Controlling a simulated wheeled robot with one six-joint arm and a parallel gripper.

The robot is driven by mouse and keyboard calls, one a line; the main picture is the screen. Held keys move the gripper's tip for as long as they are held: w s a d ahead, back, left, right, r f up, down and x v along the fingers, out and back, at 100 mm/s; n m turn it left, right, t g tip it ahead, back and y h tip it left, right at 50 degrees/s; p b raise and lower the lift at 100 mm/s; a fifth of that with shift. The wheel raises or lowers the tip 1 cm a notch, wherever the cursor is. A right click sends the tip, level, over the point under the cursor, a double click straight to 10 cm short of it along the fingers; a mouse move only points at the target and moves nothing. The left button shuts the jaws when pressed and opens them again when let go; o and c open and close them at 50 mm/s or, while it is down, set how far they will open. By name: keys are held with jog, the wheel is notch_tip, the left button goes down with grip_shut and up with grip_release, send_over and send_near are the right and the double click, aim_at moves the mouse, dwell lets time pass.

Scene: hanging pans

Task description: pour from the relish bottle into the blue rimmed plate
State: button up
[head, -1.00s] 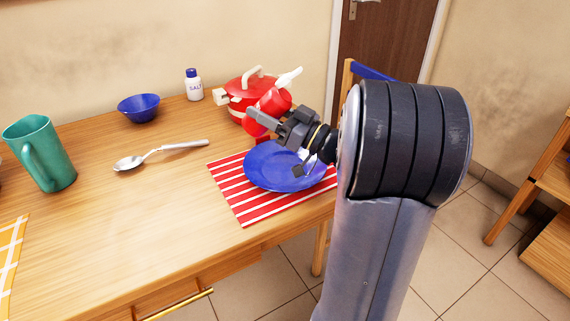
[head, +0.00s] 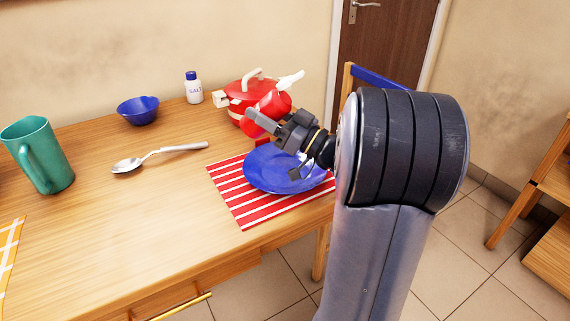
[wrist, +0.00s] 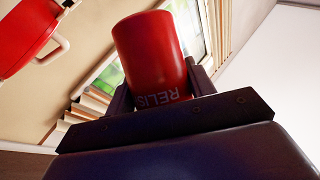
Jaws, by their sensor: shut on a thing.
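The relish bottle (head: 270,104) is red with a white nozzle, and my gripper (head: 262,120) is shut on it. In the head view it is held tilted, its nozzle pointing up and to the right, above the far side of the blue plate. In the wrist view the red bottle (wrist: 152,52) sits between the fingers with part of its "RELIS" lettering showing. The blue rimmed plate (head: 270,172) lies on a red and white striped mat below my gripper. My wrist hides part of the plate.
A red pot (head: 240,90) with a cream handle stands close behind the bottle. A salt bottle (head: 193,88), blue bowl (head: 138,110), spoon (head: 150,156) and teal mug (head: 38,155) are to the left. The striped mat (head: 238,203) lies near the table's right edge.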

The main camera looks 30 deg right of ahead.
jog(key=shift+w+a+r+m+t+y, duration=0.1)
jog(key=shift+r+m+t+y, duration=0.1)
jog(key=shift+r+t, duration=0.35)
jog(key=shift+w+a+r+m+t+y, duration=0.1)
jog(key=shift+r+t+y, duration=0.2)
jog(key=shift+r, duration=0.45)
dwell(1.5)
jog(key=shift+m+t, duration=0.4)
jog(key=shift+t, duration=0.45)
jog(key=shift+r+p, duration=0.55)
jog(key=shift+r, duration=1.45)
jog(key=shift+w+a+r+m+t+p, duration=0.1)
jog(key=shift+r+m+t+p, duration=0.3)
jog(key=shift+r+t, duration=0.45)
dwell(1.5)
